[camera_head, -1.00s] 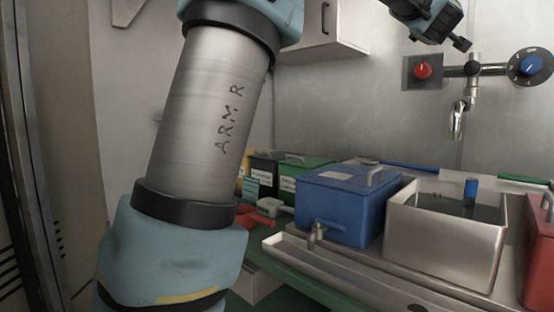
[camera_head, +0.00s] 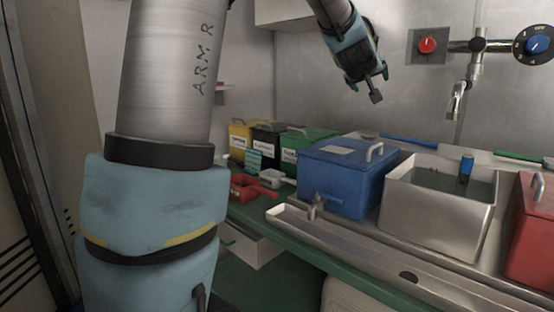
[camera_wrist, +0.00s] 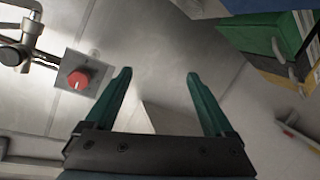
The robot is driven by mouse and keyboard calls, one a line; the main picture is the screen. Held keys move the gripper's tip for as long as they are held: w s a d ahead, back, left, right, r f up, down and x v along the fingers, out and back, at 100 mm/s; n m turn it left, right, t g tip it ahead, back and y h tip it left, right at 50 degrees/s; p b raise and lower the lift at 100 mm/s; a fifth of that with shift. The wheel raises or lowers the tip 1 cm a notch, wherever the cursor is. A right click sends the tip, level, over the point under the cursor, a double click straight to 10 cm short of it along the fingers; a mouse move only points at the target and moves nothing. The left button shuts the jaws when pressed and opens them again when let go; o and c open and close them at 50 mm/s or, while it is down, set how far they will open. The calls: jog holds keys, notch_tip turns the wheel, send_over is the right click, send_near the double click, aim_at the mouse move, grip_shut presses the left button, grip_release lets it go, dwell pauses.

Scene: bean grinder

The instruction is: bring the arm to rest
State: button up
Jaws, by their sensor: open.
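My gripper (camera_head: 376,88) hangs in the air at the upper middle of the head view, above the blue box and in front of the metal wall. In the wrist view my gripper (camera_wrist: 158,85) shows two green fingers spread well apart, with nothing between them. My arm's large link fills the left of the head view.
A blue box (camera_head: 345,180), a metal basin (camera_head: 435,215) with a blue item in it and a red box (camera_head: 530,235) stand along the counter. Yellow, black and green boxes (camera_head: 308,145) stand at the back. A tap (camera_head: 457,100) and a red knob (camera_head: 427,45) are on the wall.

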jog(key=s+a+f+g+y+p, duration=0.2)
jog(key=s+a+f+g, duration=0.15)
jog(key=a+f, duration=0.5)
jog(key=s+a+f+g+y+p, duration=0.15)
jog(key=s+a+f, duration=0.25)
jog(key=a+f, duration=0.45)
jog(key=s+a+f+g+y+p, duration=0.1)
jog(key=s+a+f+g, duration=0.2)
jog(key=s+a, duration=0.4)
jog(key=s+a+f+g+y+p, duration=0.1)
jog(key=s+a+f, duration=0.4)
jog(key=s, duration=0.5)
jog(key=shift+s+a+f+g+y, duration=0.15)
jog(key=shift+a+f+g+y, duration=0.15)
jog(key=shift+a+g+y, duration=0.7)
jog(key=shift+a+h, duration=0.2)
jog(key=shift+h, duration=0.05)
